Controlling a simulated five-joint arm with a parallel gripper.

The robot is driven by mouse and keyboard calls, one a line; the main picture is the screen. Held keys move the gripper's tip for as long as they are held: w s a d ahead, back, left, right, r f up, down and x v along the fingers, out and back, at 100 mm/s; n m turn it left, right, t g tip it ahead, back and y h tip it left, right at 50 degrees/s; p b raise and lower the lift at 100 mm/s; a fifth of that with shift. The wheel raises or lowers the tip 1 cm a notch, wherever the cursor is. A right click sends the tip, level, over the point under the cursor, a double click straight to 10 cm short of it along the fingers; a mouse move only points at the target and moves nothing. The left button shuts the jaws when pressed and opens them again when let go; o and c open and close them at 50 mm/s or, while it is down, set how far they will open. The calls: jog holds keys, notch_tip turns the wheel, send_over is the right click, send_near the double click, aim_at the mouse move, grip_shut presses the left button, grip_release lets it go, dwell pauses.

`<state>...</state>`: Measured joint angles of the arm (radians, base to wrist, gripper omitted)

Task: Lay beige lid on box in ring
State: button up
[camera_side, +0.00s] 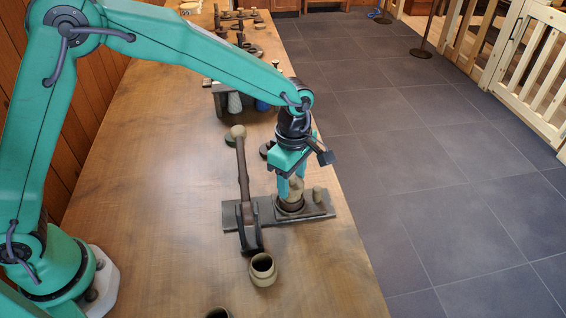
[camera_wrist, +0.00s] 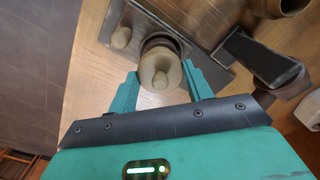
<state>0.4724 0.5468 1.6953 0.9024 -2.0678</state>
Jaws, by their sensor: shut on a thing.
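My gripper (camera_side: 291,186) is shut on the beige lid (camera_side: 297,185), a round lid with a small knob. In the wrist view the lid (camera_wrist: 160,72) sits between the two teal fingertips (camera_wrist: 161,69). The lid is directly above the dark ring (camera_side: 289,207) on a grey metal plate (camera_side: 322,210). The ring's dark rim (camera_wrist: 158,41) shows just past the lid in the wrist view. The box inside the ring is mostly hidden by the lid and fingers. I cannot tell whether the lid touches it.
A dark lever (camera_side: 243,172) with a pale knob stands left of the ring. A small beige peg (camera_side: 317,194) is on the plate's right. An open beige pot (camera_side: 262,270) stands in front. Several turned pieces are at the back. The table's left middle (camera_side: 160,190) is clear.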

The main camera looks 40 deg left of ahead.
aim_at(292, 178)
jog(key=shift+f, duration=0.75)
dwell(1.9)
jog(key=o, duration=1)
jog(key=shift+r, duration=0.25)
jog(key=shift+r, duration=4)
